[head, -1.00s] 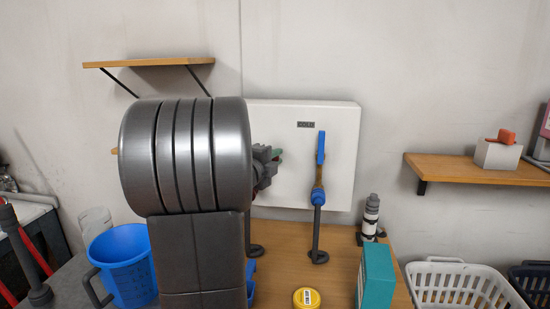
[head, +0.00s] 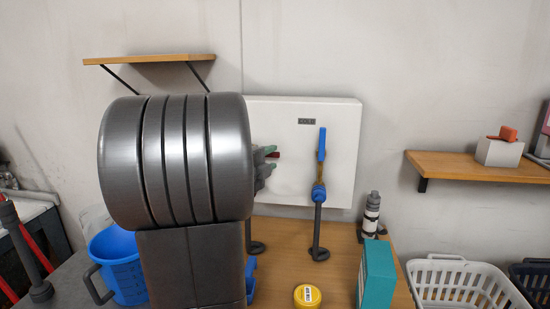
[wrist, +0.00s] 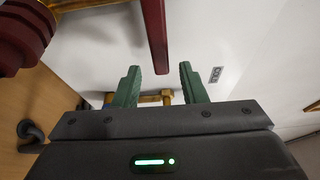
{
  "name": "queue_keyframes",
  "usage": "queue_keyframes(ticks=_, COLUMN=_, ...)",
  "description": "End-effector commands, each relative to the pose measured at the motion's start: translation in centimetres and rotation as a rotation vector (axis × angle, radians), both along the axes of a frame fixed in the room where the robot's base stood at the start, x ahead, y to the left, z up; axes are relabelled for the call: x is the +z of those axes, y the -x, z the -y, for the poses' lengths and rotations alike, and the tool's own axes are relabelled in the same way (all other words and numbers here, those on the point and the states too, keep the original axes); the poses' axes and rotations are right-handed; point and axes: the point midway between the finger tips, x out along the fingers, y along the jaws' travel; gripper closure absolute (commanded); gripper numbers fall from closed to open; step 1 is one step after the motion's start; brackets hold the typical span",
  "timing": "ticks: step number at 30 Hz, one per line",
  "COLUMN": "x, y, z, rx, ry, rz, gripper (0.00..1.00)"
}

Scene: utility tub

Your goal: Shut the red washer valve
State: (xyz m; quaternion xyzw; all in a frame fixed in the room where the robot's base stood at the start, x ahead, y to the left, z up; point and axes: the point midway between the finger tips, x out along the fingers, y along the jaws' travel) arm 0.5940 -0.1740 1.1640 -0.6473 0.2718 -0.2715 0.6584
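The red valve lever (wrist: 156,35) shows in the wrist view as a dark red bar coming down from the top edge. Its lower end appears between my gripper's two green fingertips (wrist: 160,68), with a gap on each side. The fingers are open and hold nothing; I cannot tell how deep the lever sits between them. A brass part (wrist: 150,98) shows behind the fingers.
A blue valve lever (head: 322,145) stands upright right of my gripper on the white wall panel (head: 340,120), under a COLD label (head: 307,121). A teal box (head: 376,275), a yellow can (head: 307,296) and a grey-white bottle (head: 371,215) stand on the wooden top.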

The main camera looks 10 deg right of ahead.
Motion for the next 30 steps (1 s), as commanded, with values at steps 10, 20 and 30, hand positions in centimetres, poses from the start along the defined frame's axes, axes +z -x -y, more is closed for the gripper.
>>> queue_keyframes(ticks=10, x=0.0, y=5.5, z=-5.7, rx=0.004, ry=-0.001, rz=0.001, gripper=0.62)
queue_keyframes(ticks=20, x=0.0, y=7.2, z=-7.3, rx=0.0, ry=-0.001, rz=-0.001, gripper=0.62)
queue_keyframes(ticks=30, x=0.0, y=7.2, z=-7.2, rx=-0.001, ry=-0.001, rz=-0.001, gripper=0.62)
